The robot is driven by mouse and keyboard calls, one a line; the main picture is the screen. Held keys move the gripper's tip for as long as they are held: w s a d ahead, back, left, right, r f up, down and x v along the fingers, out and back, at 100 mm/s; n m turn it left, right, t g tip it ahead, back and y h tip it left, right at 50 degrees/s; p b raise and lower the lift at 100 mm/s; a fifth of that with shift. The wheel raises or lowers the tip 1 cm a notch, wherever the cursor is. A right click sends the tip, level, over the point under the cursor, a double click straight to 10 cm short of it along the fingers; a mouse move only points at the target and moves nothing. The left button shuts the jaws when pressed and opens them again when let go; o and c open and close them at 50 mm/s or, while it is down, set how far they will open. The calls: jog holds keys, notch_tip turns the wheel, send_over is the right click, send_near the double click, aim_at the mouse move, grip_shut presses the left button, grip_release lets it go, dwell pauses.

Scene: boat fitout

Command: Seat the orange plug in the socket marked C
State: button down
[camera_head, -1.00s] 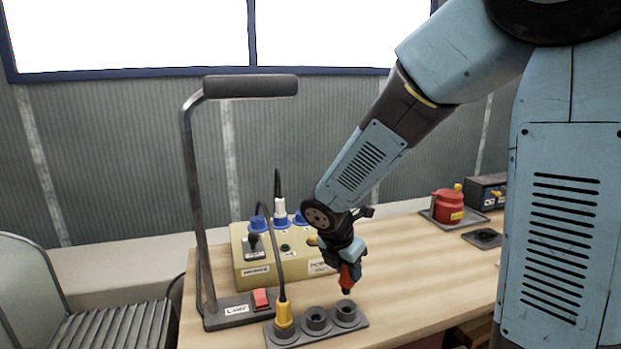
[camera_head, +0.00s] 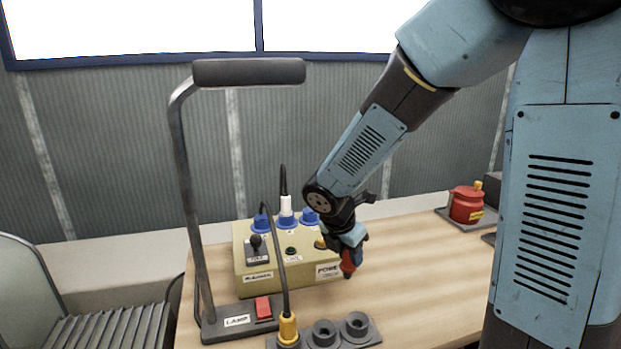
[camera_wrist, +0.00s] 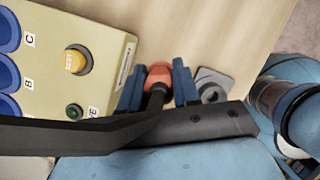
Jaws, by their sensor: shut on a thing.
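The orange plug (camera_head: 348,262) is between the fingers of my gripper (camera_head: 345,243), which is shut on it. The plug points down, in front of the power box's right end. In the wrist view the orange plug (camera_wrist: 160,72) shows between the blue fingers of my gripper (camera_wrist: 158,88). The socket marked C (camera_wrist: 8,28) is blue and at the upper left of the wrist view, partly cut off. In the head view it appears to be the rightmost blue socket (camera_head: 310,214), beside my wrist. My gripper is to its right and nearer the camera.
The power box (camera_head: 248,285) has a white plug (camera_head: 286,205) in its middle socket, a lever and buttons. A rack (camera_head: 370,338) in front holds a yellow plug (camera_head: 288,328) with a cable. A tall lamp stand (camera_head: 188,190) is left.

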jog(key=w+a+r, duration=0.2)
jog(key=w, duration=0.6)
jog(key=w+a+r+m, duration=0.1)
jog(key=w+a+r, duration=0.1)
jog(key=w, duration=0.7)
jog(key=w+a+r, duration=0.1)
jog(key=w+a, duration=0.2)
jog(key=w, duration=0.5)
jog(key=shift+w+r, duration=0.35)
jog(key=shift+r, duration=0.05)
jog(key=shift+s, duration=0.2)
jog(key=shift+f, duration=1.9)
dwell(1.0)
jog(key=c, duration=0.7)
grip_release()
jog(key=shift+c, duration=0.2)
jog(key=shift+r, duration=0.1)
jog(key=v, duration=0.7)
